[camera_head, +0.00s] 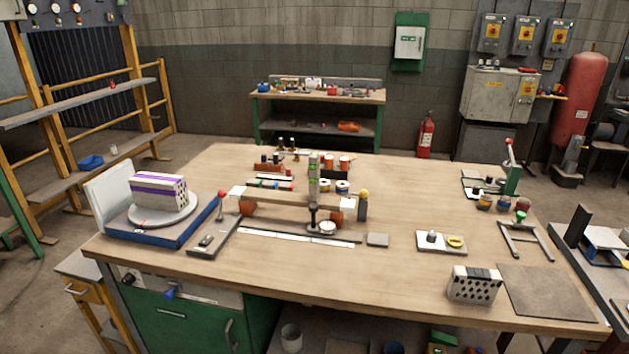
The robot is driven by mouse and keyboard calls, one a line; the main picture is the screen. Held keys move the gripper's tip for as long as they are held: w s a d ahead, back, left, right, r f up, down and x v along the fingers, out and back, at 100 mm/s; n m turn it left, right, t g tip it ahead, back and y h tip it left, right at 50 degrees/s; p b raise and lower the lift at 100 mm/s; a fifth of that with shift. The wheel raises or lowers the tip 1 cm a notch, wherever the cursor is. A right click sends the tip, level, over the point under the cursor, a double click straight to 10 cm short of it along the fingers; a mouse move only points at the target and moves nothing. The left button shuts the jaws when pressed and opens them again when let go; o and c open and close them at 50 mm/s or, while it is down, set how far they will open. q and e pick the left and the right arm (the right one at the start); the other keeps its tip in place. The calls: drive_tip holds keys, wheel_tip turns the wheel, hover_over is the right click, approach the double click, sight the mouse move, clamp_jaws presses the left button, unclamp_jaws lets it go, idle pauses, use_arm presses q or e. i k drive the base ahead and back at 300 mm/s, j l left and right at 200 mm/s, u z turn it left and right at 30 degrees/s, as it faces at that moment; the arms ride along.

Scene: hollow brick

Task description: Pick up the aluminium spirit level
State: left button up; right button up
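A narrow silver-grey bar with green patches (314,178), which looks like the aluminium spirit level, is near the middle of the wooden workbench (400,273). I cannot tell whether it stands upright or lies pointing away from me. Its lower end meets a pale wooden bar (280,198) and a dark post-like tool (313,217) is just in front of it. Neither of my grippers shows in the head view.
A hollow brick (474,285) sits at the front right beside a flat brown board (546,292). A striped brick (159,195) rests on a round turntable (160,217) at the left.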

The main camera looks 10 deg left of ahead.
sight(313, 159)
drive_tip(key=i+j+u, duration=0.15)
drive_tip(key=i, duration=0.35)
drive_tip(key=i+j+u, duration=0.15)
drive_tip(key=i, duration=0.4)
drive_tip(key=u, duration=0.95)
